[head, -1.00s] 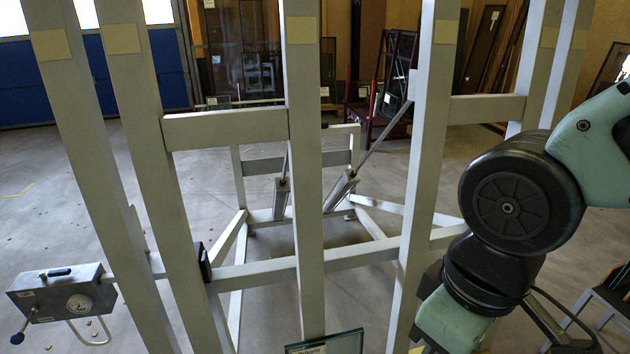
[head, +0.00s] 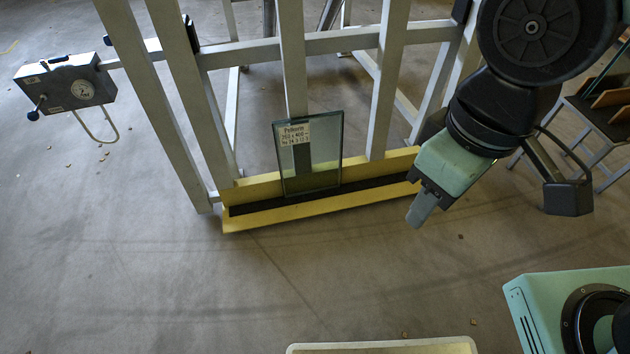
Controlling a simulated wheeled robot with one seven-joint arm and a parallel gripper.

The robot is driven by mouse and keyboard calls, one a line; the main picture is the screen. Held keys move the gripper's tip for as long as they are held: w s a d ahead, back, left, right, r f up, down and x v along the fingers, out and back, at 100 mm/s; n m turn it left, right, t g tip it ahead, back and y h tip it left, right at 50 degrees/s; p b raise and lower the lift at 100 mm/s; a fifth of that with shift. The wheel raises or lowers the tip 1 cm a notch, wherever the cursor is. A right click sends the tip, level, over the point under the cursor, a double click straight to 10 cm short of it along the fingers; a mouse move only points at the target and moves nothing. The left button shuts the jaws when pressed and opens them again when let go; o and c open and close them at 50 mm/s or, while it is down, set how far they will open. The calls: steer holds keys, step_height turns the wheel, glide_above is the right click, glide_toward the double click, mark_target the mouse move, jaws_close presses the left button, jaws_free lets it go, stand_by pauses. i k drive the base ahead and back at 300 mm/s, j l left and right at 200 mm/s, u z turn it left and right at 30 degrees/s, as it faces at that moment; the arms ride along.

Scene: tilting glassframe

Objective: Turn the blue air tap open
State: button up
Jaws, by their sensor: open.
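A grey control box (head: 65,84) sits at the left end of the frame's horizontal bar, with a round white gauge on its front. A small lever with a dark blue knob (head: 33,114) sticks out at the box's lower left; it looks like the air tap. A thin pale hose loops below the box. My gripper (head: 420,210) hangs at the right, in front of the frame's yellow ledge, far from the box. It is open and seems empty; its fingers overlap in this view.
The pale tilting frame (head: 290,60) stands across the middle. A glass pane (head: 312,155) with a label stands on its yellow ledge (head: 290,212). A stand with wooden shelves (head: 610,100) is at the right. The floor (head: 130,260) at front left is clear.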

mark_target(53, 60)
steer(key=i+j+u, duration=0.15)
steer(key=j, duration=0.3)
steer(key=i+j+u, duration=0.15)
steer(key=j, duration=0.35)
steer(key=i+j+u, duration=0.15)
steer(key=j, duration=0.3)
steer(key=i+j+u, duration=0.15)
steer(key=j, duration=0.25)
steer(key=i+j+u, duration=0.15)
steer(key=j, duration=0.25)
steer(key=i+j+u, duration=0.2)
steer(key=j, duration=0.2)
steer(key=i+j, duration=0.35)
steer(key=j, duration=0.15)
steer(key=i+j, duration=0.4)
